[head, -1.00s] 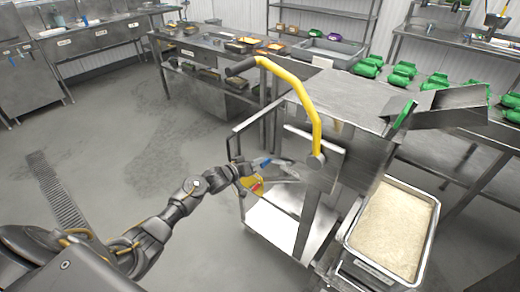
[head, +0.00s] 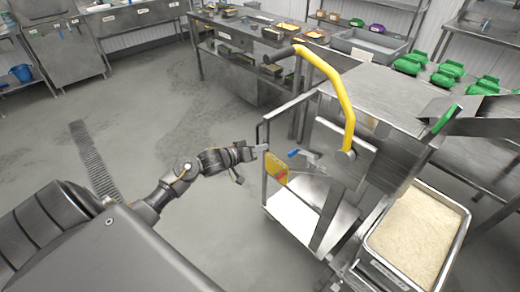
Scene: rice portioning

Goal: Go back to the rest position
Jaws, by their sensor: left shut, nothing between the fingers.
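My left gripper (head: 248,165) reaches in from the left on its dark arm and is shut and empty. It is in front of the steel portioning machine (head: 372,160), just left of the cart frame and its yellow tag (head: 276,169). A blue-tipped handle (head: 293,153) shows right of the gripper, apart from it. My right gripper is not in view.
A yellow lever (head: 338,85) arches over the machine. A steel bin of rice (head: 459,234) stands at the lower right. Green packs (head: 411,64) lie on a table at the upper right. The grey floor left of the cart is clear.

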